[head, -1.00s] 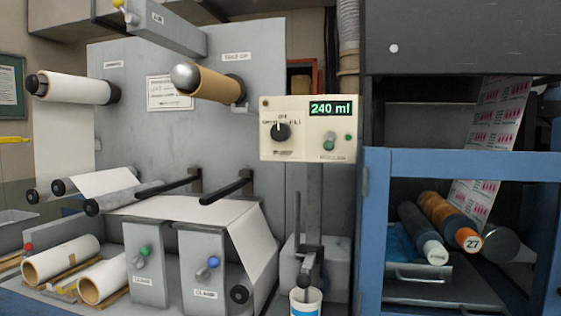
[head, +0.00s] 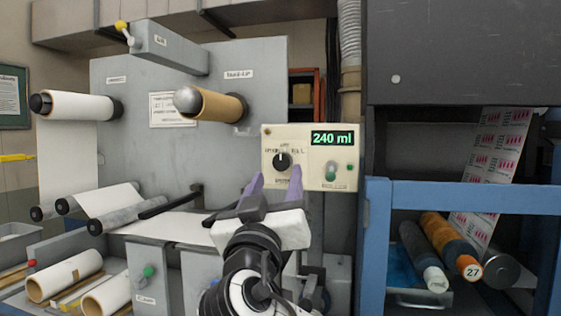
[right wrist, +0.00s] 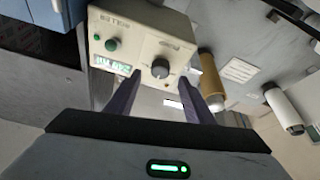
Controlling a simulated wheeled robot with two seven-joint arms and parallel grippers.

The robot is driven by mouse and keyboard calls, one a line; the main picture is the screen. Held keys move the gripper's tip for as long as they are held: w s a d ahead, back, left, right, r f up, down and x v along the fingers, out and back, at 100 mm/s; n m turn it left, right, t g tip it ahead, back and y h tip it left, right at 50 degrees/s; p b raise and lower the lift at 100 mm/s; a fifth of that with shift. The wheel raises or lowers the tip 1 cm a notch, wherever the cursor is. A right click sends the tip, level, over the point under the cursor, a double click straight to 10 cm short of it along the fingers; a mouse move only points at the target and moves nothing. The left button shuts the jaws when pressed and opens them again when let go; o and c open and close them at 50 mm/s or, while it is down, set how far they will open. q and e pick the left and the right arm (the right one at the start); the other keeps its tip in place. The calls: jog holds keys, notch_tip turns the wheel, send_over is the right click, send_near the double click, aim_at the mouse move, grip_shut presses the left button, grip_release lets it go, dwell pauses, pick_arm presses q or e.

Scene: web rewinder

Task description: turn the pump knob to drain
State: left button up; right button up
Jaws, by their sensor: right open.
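The pump box (head: 312,178) is a cream panel in the middle of the head view, with a green display reading 240 ml. Its black pump knob (head: 282,161) has a white pointer mark standing about straight up, toward the OFF label. My right gripper (head: 275,178) is open in front of the box, its two purple fingers pointing at the knob from just below. In the right wrist view, the knob (right wrist: 160,68) shows just beyond and between the open fingertips (right wrist: 172,82), apart from them. My left gripper is not in view.
A green button (head: 330,171) sits on the box right of the knob. A take-up roll (head: 212,104) sticks out at upper left. A blue frame (head: 460,194) with rolls inside stands at right. Clamp boxes (head: 148,272) stand below left.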

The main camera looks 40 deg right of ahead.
aim_at(281, 164)
jog(key=p+x, duration=0.1)
jog(key=x, duration=0.3)
jog(key=shift+d+r, duration=0.1)
jog(key=shift+r, duration=0.05)
jog(key=shift+w+d+r, duration=0.1)
jog(key=shift+w+d, duration=0.3)
jog(key=shift+w, duration=0.1)
